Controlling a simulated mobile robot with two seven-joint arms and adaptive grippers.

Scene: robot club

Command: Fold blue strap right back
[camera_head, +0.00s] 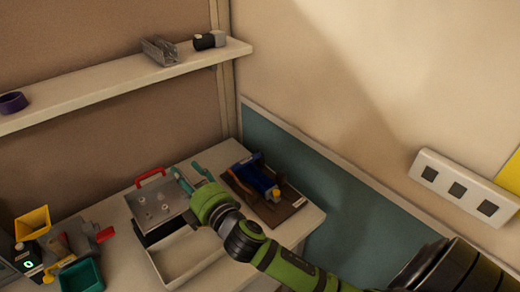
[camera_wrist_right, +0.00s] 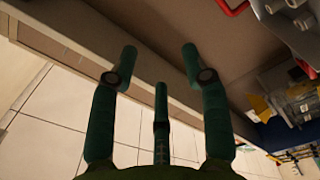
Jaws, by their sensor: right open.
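A blue object (camera_head: 258,180) with a yellow end lies on a dark brown board (camera_head: 276,214) at the right back of the table in the head view. Which part of it is the blue strap I cannot tell; brown strips lie beside it. My right gripper (camera_head: 189,171) is open, to the left of the board and near the metal plate. A blue patch (camera_wrist_right: 279,132) shows at the right there, partly cut off. My left gripper is out of sight.
A case with a metal plate (camera_head: 160,207) and red handle (camera_head: 150,177) stands left of the board. Yellow (camera_head: 32,222) and green (camera_head: 82,276) bins crowd the left. A shelf (camera_head: 110,86) hangs above. A wall closes the right side.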

